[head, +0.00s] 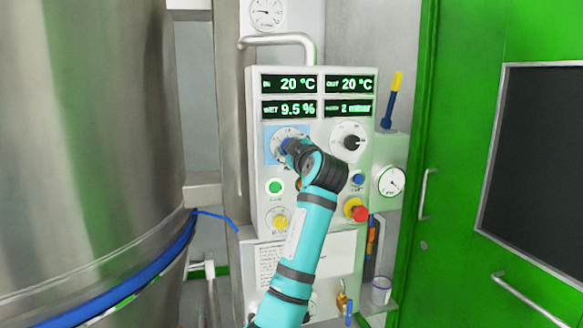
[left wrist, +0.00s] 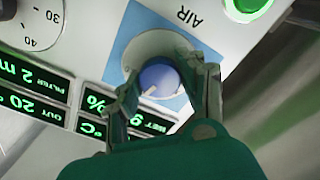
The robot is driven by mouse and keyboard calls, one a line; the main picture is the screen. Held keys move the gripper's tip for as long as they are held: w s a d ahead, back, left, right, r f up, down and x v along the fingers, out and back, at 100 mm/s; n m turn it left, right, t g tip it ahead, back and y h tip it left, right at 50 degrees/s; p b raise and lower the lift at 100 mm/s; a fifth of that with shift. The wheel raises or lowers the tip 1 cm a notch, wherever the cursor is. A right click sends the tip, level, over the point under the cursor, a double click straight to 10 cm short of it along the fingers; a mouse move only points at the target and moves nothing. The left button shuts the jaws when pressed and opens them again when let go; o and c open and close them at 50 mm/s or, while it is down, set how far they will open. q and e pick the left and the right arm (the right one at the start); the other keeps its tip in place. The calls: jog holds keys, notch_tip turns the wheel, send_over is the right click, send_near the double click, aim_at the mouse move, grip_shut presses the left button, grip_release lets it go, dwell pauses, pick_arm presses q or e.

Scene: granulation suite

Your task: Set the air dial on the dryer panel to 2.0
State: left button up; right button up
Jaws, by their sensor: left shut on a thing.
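The dryer panel (head: 252,160) stands upright in the head view. Its air dial (head: 277,143) is a blue knob on a white disc over a light blue square. My left gripper (head: 291,148) covers part of the dial. In the left wrist view the blue knob (left wrist: 158,76) sits between the fingers of my left gripper (left wrist: 165,82), which is shut on it. No scale numbers around this knob can be read. My right gripper is not in view.
Right of the air dial is a dark knob (head: 352,142) on a white scale. Below are a lit green button (head: 275,187), a yellow knob (head: 280,222) and a red emergency button (head: 360,213). Displays (head: 290,84) sit above. A steel vessel (head: 90,140) stands left.

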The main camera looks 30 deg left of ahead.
pick_arm(q)
jog(key=shift+f+n+b, duration=0.2)
jog(key=shift+n+b, duration=0.95)
jog(key=shift+n, duration=0.45)
jog(key=o, duration=1.2)
jog(key=shift+r, duration=0.15)
jog(key=shift+d, duration=0.1)
jog(key=v, duration=1.2)
